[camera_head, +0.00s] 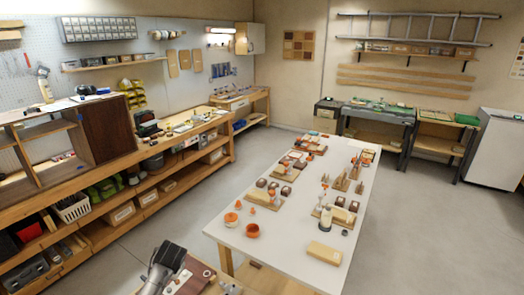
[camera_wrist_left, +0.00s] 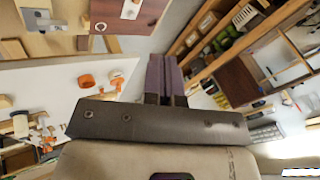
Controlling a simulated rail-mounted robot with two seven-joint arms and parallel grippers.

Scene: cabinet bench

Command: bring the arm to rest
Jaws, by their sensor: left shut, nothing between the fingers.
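My left gripper shows in the left wrist view (camera_wrist_left: 167,64), with its two dark fingers side by side and closed, nothing between them. The fingers point over the floor between the white table and the shelved bench. In the head view a grey and black part, which looks like my left arm, stands at the bottom edge beside a brown board (camera_head: 190,279); its fingertips cannot be made out there. The brown board also shows at the top of the left wrist view (camera_wrist_left: 117,14), apart from the fingers. My right gripper is in neither view.
A long white table (camera_head: 289,236) with orange pots, wooden blocks and small fixtures stands at centre right. A wooden bench (camera_head: 170,198) with an open cabinet (camera_head: 108,130) and lower shelves runs along the left wall. The grey floor (camera_head: 177,237) between them is clear.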

